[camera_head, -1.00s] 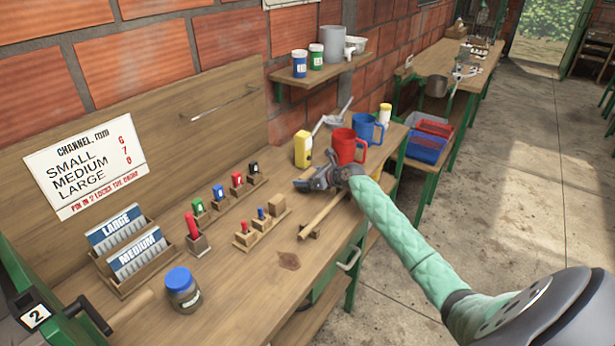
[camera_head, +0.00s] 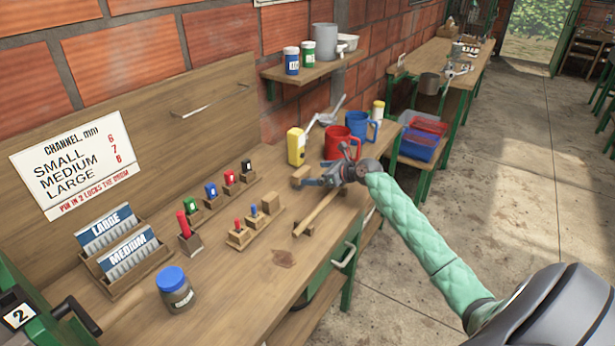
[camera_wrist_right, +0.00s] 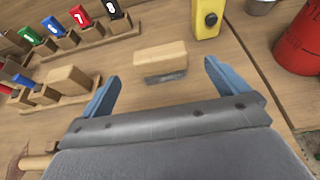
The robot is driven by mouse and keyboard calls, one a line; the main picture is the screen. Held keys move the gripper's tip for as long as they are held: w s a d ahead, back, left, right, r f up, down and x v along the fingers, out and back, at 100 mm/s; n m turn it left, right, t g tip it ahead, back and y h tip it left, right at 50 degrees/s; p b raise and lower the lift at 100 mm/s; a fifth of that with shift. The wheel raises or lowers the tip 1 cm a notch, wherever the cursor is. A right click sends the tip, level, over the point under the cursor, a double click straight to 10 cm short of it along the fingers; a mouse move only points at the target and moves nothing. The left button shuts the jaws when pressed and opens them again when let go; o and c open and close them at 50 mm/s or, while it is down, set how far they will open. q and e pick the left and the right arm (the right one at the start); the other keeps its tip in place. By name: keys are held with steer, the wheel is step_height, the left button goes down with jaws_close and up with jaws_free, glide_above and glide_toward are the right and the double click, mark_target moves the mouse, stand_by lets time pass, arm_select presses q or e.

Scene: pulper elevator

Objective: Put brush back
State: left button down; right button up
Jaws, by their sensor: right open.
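A small wooden block with a dark grey strip along its near side, which looks like the brush (camera_wrist_right: 160,56), lies on the workbench. It also shows in the head view (camera_head: 300,176), left of the red mug. My right gripper (camera_head: 326,168) is open above the bench. In the right wrist view its blue fingers (camera_wrist_right: 161,73) are spread wide, with the brush just beyond and between their tips, apparently untouched. My left gripper is not in view.
A wooden stick (camera_head: 318,212) lies on small supports near the bench's front edge. A yellow container (camera_head: 296,146), a red mug (camera_head: 340,144) and a blue mug (camera_head: 358,127) stand close behind. Coloured pegs in wooden holders (camera_head: 230,182) stand to the left.

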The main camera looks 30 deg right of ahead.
steer(key=shift+b+v, duration=0.3)
steer(key=shift+v, duration=1.85)
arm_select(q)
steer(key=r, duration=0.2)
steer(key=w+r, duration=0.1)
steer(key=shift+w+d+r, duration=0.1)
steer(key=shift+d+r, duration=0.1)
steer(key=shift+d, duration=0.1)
arm_select(e)
steer(key=shift+f, duration=0.15)
